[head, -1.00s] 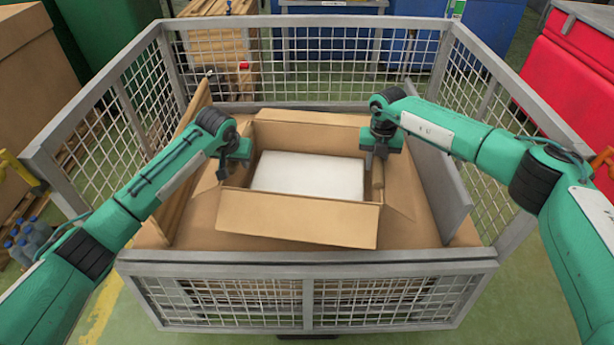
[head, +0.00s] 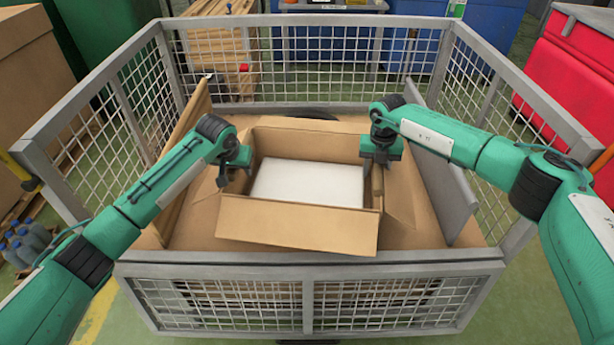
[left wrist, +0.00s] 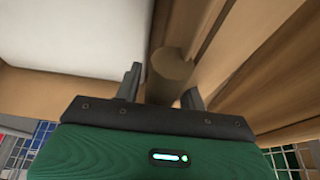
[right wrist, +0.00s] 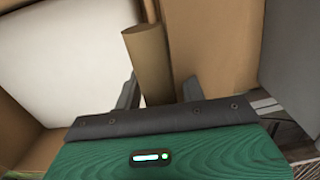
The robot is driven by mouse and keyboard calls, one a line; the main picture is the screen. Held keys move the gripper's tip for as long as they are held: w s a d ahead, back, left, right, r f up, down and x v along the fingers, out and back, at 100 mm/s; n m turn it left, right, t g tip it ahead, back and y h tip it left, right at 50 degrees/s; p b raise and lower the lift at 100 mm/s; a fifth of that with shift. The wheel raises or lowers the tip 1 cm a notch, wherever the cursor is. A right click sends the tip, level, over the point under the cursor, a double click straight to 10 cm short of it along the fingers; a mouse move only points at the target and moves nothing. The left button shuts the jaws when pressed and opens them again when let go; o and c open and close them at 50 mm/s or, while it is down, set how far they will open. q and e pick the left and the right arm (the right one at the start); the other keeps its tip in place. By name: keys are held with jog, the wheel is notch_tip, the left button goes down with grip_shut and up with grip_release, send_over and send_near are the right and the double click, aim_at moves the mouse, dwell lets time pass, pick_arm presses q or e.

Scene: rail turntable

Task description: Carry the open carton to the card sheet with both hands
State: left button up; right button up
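The open brown carton (head: 296,225) stands in the mesh cage, flaps spread, with a flat white block (head: 308,181) inside. A flat brown card-like surface (head: 190,230) lies under and around it; I cannot tell whether this is the card sheet. My left gripper (head: 236,170) is at the carton's left wall. In the left wrist view its fingers close around a brown cylindrical grip (left wrist: 173,66). My right gripper (head: 379,162) is at the right wall. In the right wrist view its fingers are around a similar grip (right wrist: 149,65). The carton's underside is hidden.
The grey cage (head: 310,256) rings the carton on every side. A brown board (head: 184,135) leans inside on the left, and a grey panel (head: 445,195) on the right. A dark round thing (head: 312,115) shows partly behind the carton. Bottles (head: 27,243) stand outside at left.

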pick_arm(q)
jog(key=shift+o, duration=0.2)
jog(key=shift+r, duration=0.1)
pick_arm(e)
jog(key=shift+o, duration=0.2)
jog(key=shift+r, duration=0.1)
pick_arm(q)
jog(key=v, duration=1.1)
jog(key=shift+s+r, duration=0.15)
jog(key=shift+r, duration=0.2)
pick_arm(e)
jog(key=shift+r, duration=0.25)
notch_tip(320, 180, up, 12)
jog(key=shift+f, duration=0.25)
